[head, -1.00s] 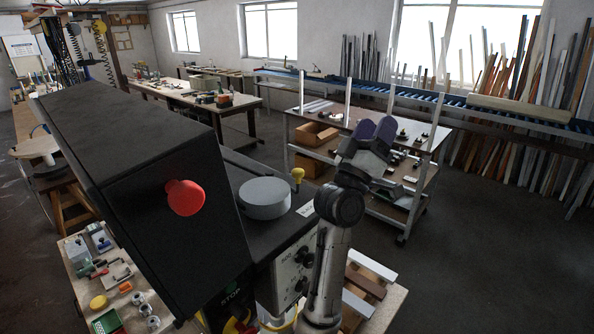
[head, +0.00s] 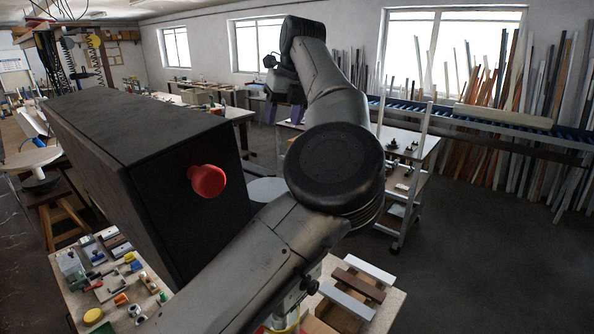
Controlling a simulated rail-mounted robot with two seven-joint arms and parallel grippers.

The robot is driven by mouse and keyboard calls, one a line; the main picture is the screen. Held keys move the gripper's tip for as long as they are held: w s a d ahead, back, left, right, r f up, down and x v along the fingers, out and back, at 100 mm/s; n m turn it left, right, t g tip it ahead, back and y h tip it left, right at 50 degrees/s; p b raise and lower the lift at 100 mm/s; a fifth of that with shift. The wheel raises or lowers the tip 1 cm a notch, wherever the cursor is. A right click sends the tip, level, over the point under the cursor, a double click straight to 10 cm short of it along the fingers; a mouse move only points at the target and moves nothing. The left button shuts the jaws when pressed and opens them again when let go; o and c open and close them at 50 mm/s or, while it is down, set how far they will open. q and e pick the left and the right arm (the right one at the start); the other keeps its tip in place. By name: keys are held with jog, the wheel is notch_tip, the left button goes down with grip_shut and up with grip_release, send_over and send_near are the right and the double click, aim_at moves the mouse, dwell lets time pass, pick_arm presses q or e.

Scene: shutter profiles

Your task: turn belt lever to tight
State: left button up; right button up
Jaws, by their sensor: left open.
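My left gripper (head: 284,112) is in the upper middle, behind my raised arm, with its purple fingers pointing down. It is open, with a gap between the fingers and nothing seen in it. A black machine housing (head: 120,150) fills the left, with a red knob (head: 208,181) on its near face. The left gripper is up and to the right of the knob, apart from it. Of the pale round disc (head: 266,188) on the machine, only part shows. I cannot tell which part is the belt lever; my arm hides much of the machine. My right gripper is not in view.
A bench (head: 65,315) with small parts lies at lower left. Strips lie on a bench (head: 390,300) at lower right. A wheeled cart (head: 425,150) stands at right, before a blue roller conveyor (head: 415,110). Open floor is at right.

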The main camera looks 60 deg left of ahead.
pick_arm(q)
jog(key=w+d+r+m+t+h, duration=0.1)
jog(key=d+r+m+h, duration=0.15)
jog(key=d, duration=0.35)
jog(key=shift+n+h, duration=0.35)
jog(key=shift+n, duration=0.1)
notch_tip(320, 180, down, 13)
jog(key=shift+r, duration=0.1)
grip_shut()
